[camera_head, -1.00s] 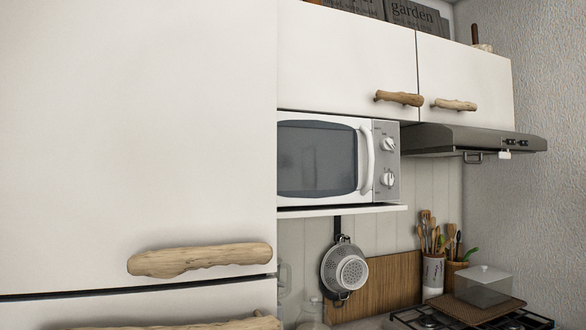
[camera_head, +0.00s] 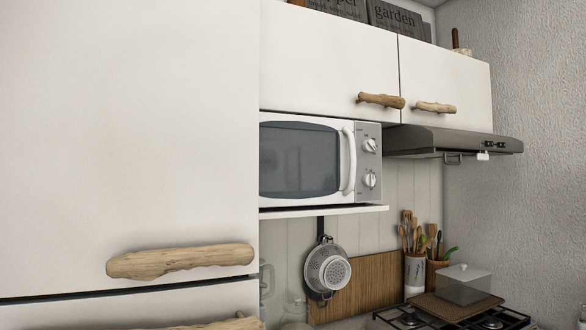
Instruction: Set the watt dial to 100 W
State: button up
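A white microwave (camera_head: 300,158) stands on a white shelf under the wall cupboards, its door closed. Its grey control panel at the right carries an upper dial (camera_head: 370,146) and a lower dial (camera_head: 370,180), both white. The panel markings are too small to read, so I cannot tell which one is the watt dial or what it is set to. My gripper is not in this view.
A large white cabinet front with a driftwood handle (camera_head: 180,261) fills the left side. An extractor hood (camera_head: 450,142) juts out right of the microwave. Below are a hanging colander (camera_head: 327,268), utensil pots (camera_head: 414,272) and a hob (camera_head: 410,318).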

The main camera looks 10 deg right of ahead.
aim_at(367, 145)
jog(key=z, duration=0.2)
jog(key=i, duration=0.7)
jog(key=u, duration=0.9)
